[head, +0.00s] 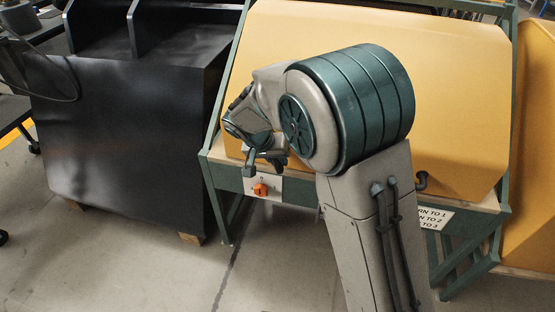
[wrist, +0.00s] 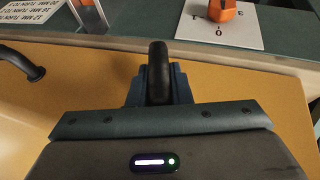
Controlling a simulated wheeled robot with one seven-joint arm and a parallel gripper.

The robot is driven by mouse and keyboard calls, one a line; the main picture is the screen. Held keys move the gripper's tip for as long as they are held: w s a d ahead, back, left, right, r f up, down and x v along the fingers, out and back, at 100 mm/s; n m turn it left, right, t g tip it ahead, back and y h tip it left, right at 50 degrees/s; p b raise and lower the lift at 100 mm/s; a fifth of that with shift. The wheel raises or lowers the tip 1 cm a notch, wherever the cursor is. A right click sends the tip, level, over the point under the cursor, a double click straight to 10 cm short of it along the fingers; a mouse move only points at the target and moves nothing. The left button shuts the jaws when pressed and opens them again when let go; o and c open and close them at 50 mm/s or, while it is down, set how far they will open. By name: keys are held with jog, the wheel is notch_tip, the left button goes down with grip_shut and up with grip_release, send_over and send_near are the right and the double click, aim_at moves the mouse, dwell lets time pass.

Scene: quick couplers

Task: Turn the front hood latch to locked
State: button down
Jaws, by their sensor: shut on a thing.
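My gripper (wrist: 158,88) is shut on a dark rounded bar (wrist: 157,62), whose rounded end points toward a white number plate. The bar lies between the blue-grey fingers, over the sloping front of the yellow hood (wrist: 240,85). I cannot tell from its visible end whether this bar is the front hood latch, and its base is hidden by my gripper.
An orange knob (head: 260,189) sits on the white number plate (head: 275,193), just below my gripper. A black curved handle (head: 421,181) is at the hood's lower right, above a printed label (head: 434,217). A black cabinet (head: 125,140) stands left; open floor lies in front.

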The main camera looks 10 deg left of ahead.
jog(key=h, duration=0.2)
jog(key=h+p, duration=0.1)
jog(key=shift+a+n, duration=0.25)
jog(key=shift+n, duration=0.15)
jog(key=h+p, duration=0.1)
jog(key=h, duration=0.2)
jog(key=shift+f+n+h+p, duration=0.1)
jog(key=shift+n+h+p, duration=0.2)
jog(key=shift+n+h, duration=0.1)
jog(key=n+h+p, duration=0.1)
jog(key=h, duration=0.2)
jog(key=shift+a+f, duration=0.1)
jog(key=shift+f, duration=0.05)
jog(key=shift+f+n+h, duration=0.1)
jog(key=shift+n+h, duration=0.5)
jog(key=shift+h, duration=1.2)
jog(key=shift+t, duration=0.3)
jog(key=c, duration=1.3)
grip_release()
jog(key=v, duration=1.3)
jog(key=shift+s+a+f, duration=0.1)
jog(key=shift+a+f, duration=0.1)
jog(key=shift+a, duration=0.2)
jog(key=shift+p, duration=0.3)
